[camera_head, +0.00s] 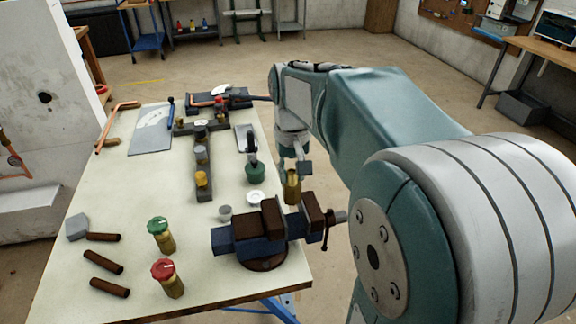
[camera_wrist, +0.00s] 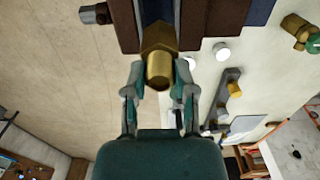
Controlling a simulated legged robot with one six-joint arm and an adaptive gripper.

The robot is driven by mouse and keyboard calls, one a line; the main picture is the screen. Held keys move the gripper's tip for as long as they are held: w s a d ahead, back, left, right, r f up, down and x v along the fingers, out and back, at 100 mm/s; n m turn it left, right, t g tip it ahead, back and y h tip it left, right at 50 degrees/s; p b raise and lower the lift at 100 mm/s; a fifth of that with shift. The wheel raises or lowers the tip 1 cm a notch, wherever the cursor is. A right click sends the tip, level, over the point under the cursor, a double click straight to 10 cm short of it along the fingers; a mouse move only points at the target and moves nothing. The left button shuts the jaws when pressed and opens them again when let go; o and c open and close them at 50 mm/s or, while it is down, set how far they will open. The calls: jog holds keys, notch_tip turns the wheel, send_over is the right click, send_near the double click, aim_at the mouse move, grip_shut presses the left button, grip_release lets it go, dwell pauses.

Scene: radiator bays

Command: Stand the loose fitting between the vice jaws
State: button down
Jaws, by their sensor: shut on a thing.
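The loose fitting, a brass piece (camera_head: 292,187), is held upright by my gripper (camera_head: 291,170) just above the far side of the vice in the head view. The vice (camera_head: 245,243) is blue with two brown jaws, the left jaw (camera_head: 272,217) and the right jaw (camera_head: 312,210), with a gap between them. In the wrist view the fingers of my gripper (camera_wrist: 160,85) are shut on the brass fitting (camera_wrist: 158,68). There it lines up with the gap between the brown jaws (camera_wrist: 213,22). Whether it touches a jaw cannot be told.
The workbench (camera_head: 110,200) holds a green-capped fitting (camera_head: 160,235), a red-capped fitting (camera_head: 168,278), several brown rods (camera_head: 104,262) and a grey manifold (camera_head: 203,165). A green-based item (camera_head: 255,172) and a white disc (camera_head: 256,197) lie beside my gripper. Open floor lies right of the bench.

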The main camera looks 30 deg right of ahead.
aim_at(292, 198)
jog(key=shift+d+f, duration=0.25)
jog(key=shift+f, duration=0.1)
jog(key=shift+d+f, duration=0.15)
jog(key=shift+f, duration=0.4)
jog(key=shift+a+f, duration=0.25)
jog(key=shift+f, duration=0.3)
jog(key=shift+a+f, duration=0.25)
jog(key=shift+f, duration=0.3)
jog(key=shift+d+f, duration=0.15)
jog(key=shift+f, duration=0.55)
jog(key=shift+d+f, duration=0.15)
jog(key=shift+f, duration=0.55)
jog(key=shift+a+f, duration=0.2)
jog(key=shift+f, duration=0.15)
jog(key=shift+c, duration=1.8)
grip_release()
jog(key=shift+d, duration=0.1)
